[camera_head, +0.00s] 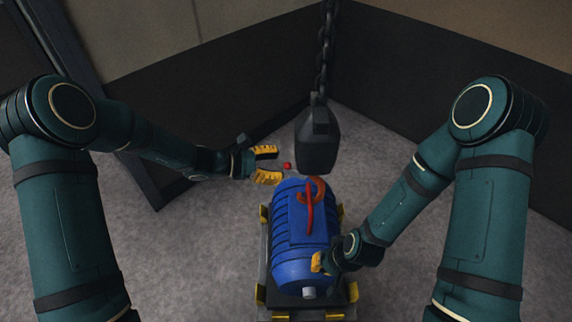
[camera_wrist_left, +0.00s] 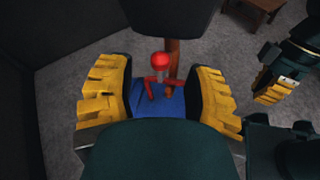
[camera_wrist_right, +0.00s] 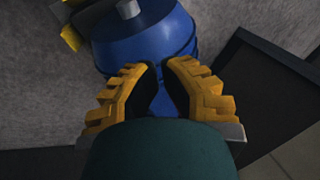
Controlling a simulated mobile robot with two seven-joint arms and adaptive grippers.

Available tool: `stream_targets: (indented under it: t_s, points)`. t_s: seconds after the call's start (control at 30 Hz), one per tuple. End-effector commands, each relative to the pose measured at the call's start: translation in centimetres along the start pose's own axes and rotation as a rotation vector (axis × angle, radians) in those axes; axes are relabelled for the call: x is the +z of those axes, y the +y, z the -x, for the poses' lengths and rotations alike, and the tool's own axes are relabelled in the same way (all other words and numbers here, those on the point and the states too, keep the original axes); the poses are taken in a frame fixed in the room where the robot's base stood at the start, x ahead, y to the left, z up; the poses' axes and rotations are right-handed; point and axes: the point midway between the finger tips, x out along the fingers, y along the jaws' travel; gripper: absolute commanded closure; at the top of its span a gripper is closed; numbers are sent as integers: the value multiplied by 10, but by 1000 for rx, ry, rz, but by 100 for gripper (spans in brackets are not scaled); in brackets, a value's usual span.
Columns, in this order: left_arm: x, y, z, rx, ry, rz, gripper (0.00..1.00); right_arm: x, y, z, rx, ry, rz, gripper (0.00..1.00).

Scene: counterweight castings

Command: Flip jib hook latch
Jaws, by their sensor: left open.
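A red latch-like bar (camera_head: 309,215) lies over the top of a blue ribbed casting (camera_head: 290,262), beside an orange-brown curved piece (camera_head: 319,186). In the left wrist view, the red ball (camera_wrist_left: 160,59) stands above thin red bars (camera_wrist_left: 154,88), beside a brown upright piece (camera_wrist_left: 172,66).
A dark block (camera_head: 316,146) hangs from a chain (camera_head: 324,50) just right of my left gripper, above the casting's far end. The casting rests on a stand with yellow corner brackets (camera_head: 334,315). Dark walls stand behind; grey floor is free on both sides.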

Motion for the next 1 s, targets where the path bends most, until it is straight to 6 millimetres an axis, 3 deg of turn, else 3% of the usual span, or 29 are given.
stream_targets:
  t_s: [0.2, 0.4, 1.0]
  points:
    - [0, 1, 46, 4, 2, 0, 48, 0, 0, 0, 0, 0, 0, 100]
    - [0, 0, 73, 2, 0, 0, 48, 0, 0, 0, 0, 0, 0, 100]
    - [0, 0, 81, 0, 0, 1, 48, 0, 0, 0, 0, 0, 0, 100]
